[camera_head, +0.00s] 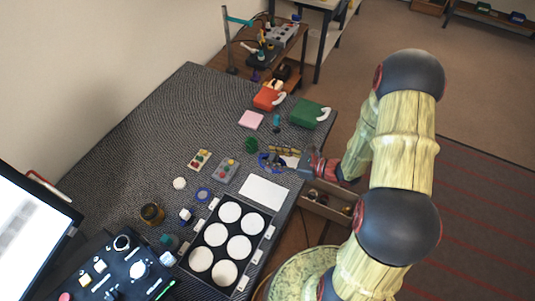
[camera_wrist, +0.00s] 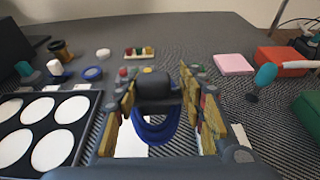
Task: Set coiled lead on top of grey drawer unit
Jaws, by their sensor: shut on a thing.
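The coiled lead (camera_head: 266,161) is a blue loop, held over the dark mat on the table. In the wrist view the blue coil (camera_wrist: 155,130) hangs between my fingers, below a dark block. My gripper (camera_head: 284,156) is shut on it; its yellow-and-grey fingers also show in the wrist view (camera_wrist: 158,92). I cannot make out a grey drawer unit for certain in either view. A small grey box (camera_head: 224,170) with coloured knobs stands just left of the coil, partly hidden behind my fingers in the wrist view.
A black tray (camera_head: 213,267) with white discs and a white sheet (camera_head: 264,190) lie nearer. A green case (camera_head: 309,113), an orange case (camera_head: 266,97) and a pink pad (camera_head: 251,120) lie farther back. An open box (camera_head: 328,201) sits by the table's right edge. The far-left mat is clear.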

